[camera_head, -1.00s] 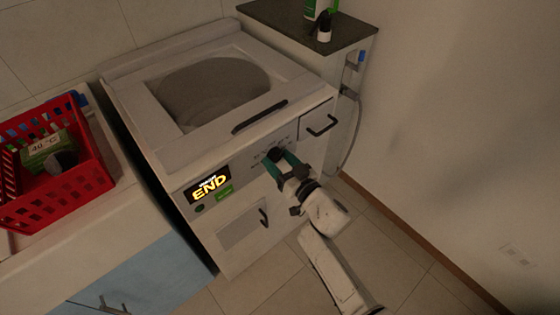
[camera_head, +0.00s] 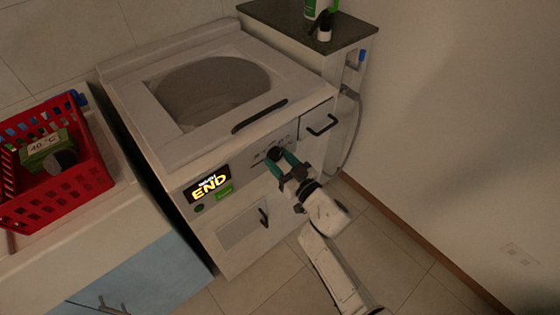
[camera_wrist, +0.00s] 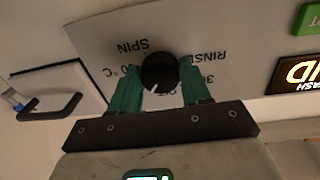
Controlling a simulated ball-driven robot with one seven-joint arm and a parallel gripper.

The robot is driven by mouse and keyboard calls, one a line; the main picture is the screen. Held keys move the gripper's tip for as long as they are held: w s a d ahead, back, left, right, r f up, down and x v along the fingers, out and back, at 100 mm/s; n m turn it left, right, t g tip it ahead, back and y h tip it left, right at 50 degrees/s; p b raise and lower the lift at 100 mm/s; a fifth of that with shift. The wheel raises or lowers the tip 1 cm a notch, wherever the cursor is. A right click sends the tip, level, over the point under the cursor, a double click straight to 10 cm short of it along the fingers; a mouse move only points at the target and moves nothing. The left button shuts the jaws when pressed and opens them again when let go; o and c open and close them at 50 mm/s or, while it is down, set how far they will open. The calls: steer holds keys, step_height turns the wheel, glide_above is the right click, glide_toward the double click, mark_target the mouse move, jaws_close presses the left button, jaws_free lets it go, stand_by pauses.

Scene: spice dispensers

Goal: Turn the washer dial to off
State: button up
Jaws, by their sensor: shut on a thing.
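The washer (camera_head: 215,125) stands in the middle of the head view, with a lit display reading END (camera_head: 208,187) on its front panel. The black round dial (camera_wrist: 160,70) is on that panel and also shows small in the head view (camera_head: 274,153). My gripper (camera_head: 277,159) reaches it from the front. In the wrist view the teal fingers of my gripper (camera_wrist: 159,78) are shut on the dial, one on each side. A small pale mark shows at the dial's lower edge. Upside-down labels SPIN and RINSE are readable around it; others are partly hidden by the fingers.
A black drawer handle (camera_head: 322,125) is close to the right of the dial. A red basket (camera_head: 70,190) stands on the left counter. A dark-topped cabinet (camera_head: 290,25) with bottles is behind right. Open floor lies in front right.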

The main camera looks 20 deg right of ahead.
steer(key=n, duration=0.3)
steer(key=shift+d+f+b, duration=0.1)
steer(key=shift+b, duration=0.3)
steer(key=shift+n+b, duration=0.45)
steer(key=shift+n, duration=1.85)
steer(key=o, duration=1.1)
steer(key=shift+c, duration=0.2)
steer(key=p+v, duration=0.2)
steer(key=v, duration=0.8)
steer(key=shift+s+d, duration=0.2)
steer(key=shift+s, duration=0.15)
steer(key=shift+f, duration=0.1)
